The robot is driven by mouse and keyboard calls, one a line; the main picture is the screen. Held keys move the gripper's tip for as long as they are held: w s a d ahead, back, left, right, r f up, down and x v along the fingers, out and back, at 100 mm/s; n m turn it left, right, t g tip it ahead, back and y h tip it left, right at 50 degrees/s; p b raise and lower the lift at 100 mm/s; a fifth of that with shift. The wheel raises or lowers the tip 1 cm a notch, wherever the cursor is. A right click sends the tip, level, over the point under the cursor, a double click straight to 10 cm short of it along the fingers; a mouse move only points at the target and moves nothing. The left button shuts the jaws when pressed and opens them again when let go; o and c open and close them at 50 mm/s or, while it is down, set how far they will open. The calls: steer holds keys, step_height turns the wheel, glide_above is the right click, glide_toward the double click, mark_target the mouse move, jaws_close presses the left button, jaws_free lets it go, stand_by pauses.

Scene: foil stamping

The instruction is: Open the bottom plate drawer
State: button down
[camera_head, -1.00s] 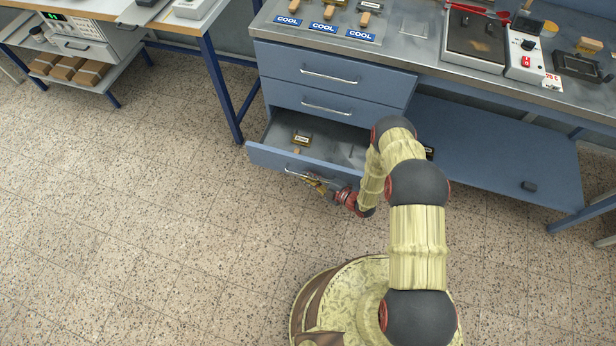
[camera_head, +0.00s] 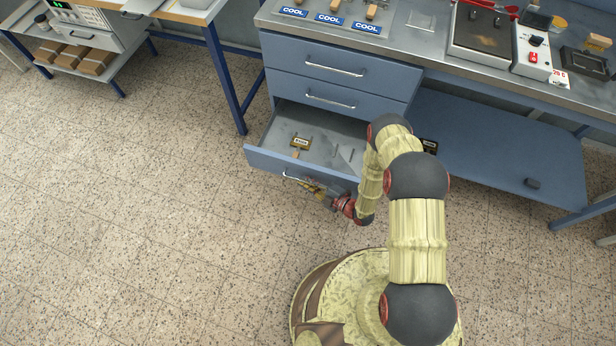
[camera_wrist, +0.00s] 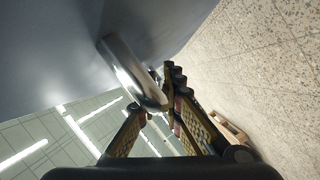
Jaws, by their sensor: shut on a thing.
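The bottom plate drawer (camera_head: 262,159) is a blue drawer, pulled well out of the cabinet below two shut drawers. Inside it lie a dark-labelled plate with a wooden handle (camera_head: 300,143) and some thin pieces. My gripper (camera_head: 300,184) is at the drawer's front, shut on its metal bar handle (camera_head: 292,178). In the wrist view the shiny handle (camera_wrist: 132,72) runs down between the fingers of my gripper (camera_wrist: 158,108). My arm hides the drawer's right end.
The two upper drawers (camera_head: 334,82) are shut. The worktop above holds plates by COOL labels (camera_head: 329,18) and a hot plate (camera_head: 482,30). A blue lower shelf (camera_head: 500,160) lies to the right. The speckled floor (camera_head: 150,220) in front is clear.

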steer(key=c, duration=2)
jaws_free()
steer(key=shift+o, duration=0.4)
steer(key=shift+d, duration=0.1)
steer(key=v, duration=1.2)
steer(key=shift+w, duration=0.1)
